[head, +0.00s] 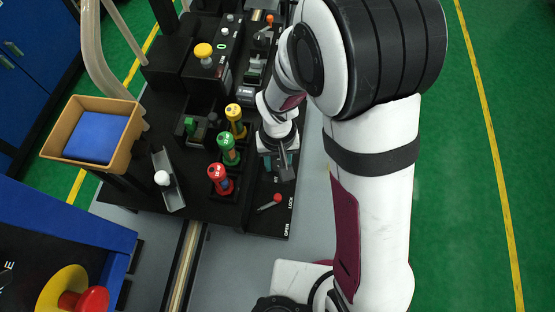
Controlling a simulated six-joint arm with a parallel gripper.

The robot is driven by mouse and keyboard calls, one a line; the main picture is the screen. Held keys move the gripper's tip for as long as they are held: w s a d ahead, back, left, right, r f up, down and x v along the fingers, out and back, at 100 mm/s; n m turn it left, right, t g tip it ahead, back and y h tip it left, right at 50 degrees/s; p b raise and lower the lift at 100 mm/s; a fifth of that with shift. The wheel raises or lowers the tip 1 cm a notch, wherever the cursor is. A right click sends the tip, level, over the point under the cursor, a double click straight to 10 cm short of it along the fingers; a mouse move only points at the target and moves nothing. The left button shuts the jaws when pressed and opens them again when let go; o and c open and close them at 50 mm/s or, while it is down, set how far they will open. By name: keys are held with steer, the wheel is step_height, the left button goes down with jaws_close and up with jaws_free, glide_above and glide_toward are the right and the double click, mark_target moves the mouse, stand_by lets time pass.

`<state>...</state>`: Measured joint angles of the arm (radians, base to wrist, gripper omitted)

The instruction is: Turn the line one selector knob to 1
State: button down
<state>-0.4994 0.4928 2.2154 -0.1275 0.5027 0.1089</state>
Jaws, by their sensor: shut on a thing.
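My gripper (282,161) points down over the right side of the black panel (250,220). Its teal fingertips are closed around a dark grey handle-like part (287,170). My wrist hides most of this part and the panel around it. I cannot tell whether it is the line one selector knob, and I cannot read a 1 mark beside it. Small white lettering shows just below the gripper.
Red (220,179), green (228,150) and yellow (235,121) topped pieces stand left of my gripper. A red-tipped lever (271,203) lies below, near OPEN and LOCK lettering. A yellow button (203,51) and a tan bin (137,130) with a blue inside are further left.

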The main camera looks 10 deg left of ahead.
mark_target(277, 166)
steer(key=c, duration=0.5)
jaws_free()
steer(key=shift+r, duration=0.1)
step_height(277, 166, up, 16)
steer(key=shift+f, duration=0.2)
steer(key=s+d+r+m+y, duration=0.1)
steer(key=s+d+m, duration=0.7)
steer(key=s+d, duration=0.3)
steer(key=s, duration=0.3)
steer(key=shift+s+d+r+m+y, duration=0.3)
steer(key=shift+y, duration=0.1)
